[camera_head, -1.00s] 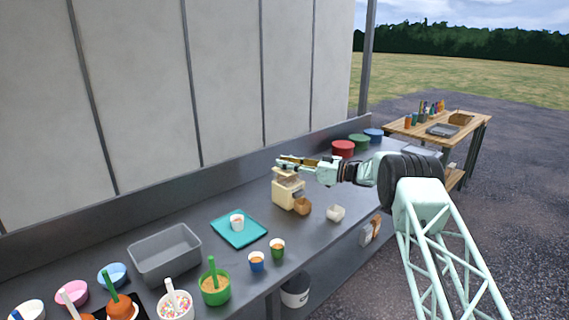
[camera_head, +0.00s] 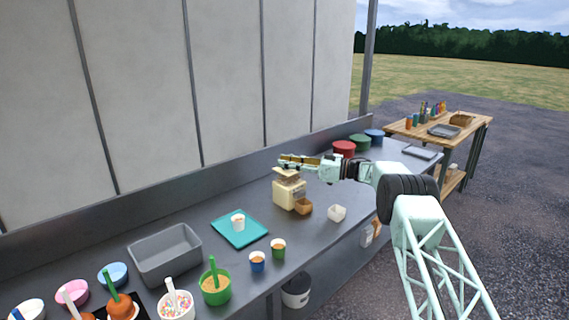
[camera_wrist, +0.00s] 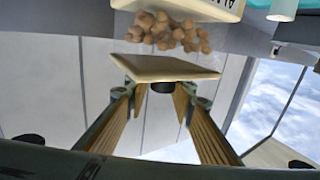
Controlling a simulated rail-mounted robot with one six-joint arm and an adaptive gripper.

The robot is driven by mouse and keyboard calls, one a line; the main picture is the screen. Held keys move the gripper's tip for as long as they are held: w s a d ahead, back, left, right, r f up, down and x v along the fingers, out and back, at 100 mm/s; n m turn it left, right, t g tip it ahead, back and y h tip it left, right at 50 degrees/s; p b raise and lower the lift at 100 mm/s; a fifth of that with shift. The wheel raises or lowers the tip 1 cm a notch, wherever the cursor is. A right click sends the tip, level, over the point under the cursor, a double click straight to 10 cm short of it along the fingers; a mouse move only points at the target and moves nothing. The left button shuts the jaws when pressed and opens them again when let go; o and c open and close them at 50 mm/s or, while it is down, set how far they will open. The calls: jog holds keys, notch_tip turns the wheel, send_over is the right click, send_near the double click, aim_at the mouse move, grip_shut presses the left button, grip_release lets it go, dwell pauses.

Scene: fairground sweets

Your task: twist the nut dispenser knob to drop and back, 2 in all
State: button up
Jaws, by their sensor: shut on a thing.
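The nut dispenser (camera_head: 290,194) is a cream box with a clear hopper, standing on the steel counter. My gripper (camera_head: 290,162) is directly above it. In the wrist view the gripper (camera_wrist: 160,92) has its fingers on either side of a small dark knob (camera_wrist: 162,88) on the dispenser's cream lid (camera_wrist: 165,68), and it is shut on it. Brown nuts (camera_wrist: 165,30) show in the hopper beyond the lid. In the head view the fingers hide the knob. A brown piece (camera_head: 304,207) sits at the dispenser's front.
A small white container (camera_head: 337,213) stands right of the dispenser. A teal tray (camera_head: 262,232) with a cup, two small cups (camera_head: 257,261) and a grey bin (camera_head: 187,269) stand nearer. Red, green and blue round containers (camera_head: 344,147) are at the back. A side table (camera_head: 400,128) is beyond.

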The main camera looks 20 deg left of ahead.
jog(key=shift+o, duration=0.5)
jog(key=shift+w+d+r+n+g+b, duration=0.15)
jog(key=shift+w+r+n+g+b, duration=0.25)
jog(key=shift+b, duration=0.65)
jog(key=shift+s+d+f+g+b, duration=0.1)
jog(key=shift+s+f+g+b, duration=0.1)
jog(key=shift+s+g+b, duration=0.3)
jog(key=shift+c, duration=1)
jog(key=shift+w+d+f, duration=0.1)
jog(key=shift+f, duration=0.15)
jog(key=o, duration=0.9)
jog(key=shift+w+d+f, duration=0.1)
jog(key=shift+w+d, duration=0.05)
jog(key=shift+d, duration=0.05)
jog(key=shift+s+a, duration=0.25)
jog(key=shift+d, duration=0.15)
jog(key=shift+w+d, duration=0.45)
jog(key=shift+d, duration=1.45)
jog(key=shift+w+d, duration=0.4)
jog(key=shift+d, duration=1.5)
jog(key=shift+w+d, duration=0.45)
jog(key=shift+d, duration=1.45)
jog(key=shift+c, duration=0.3)
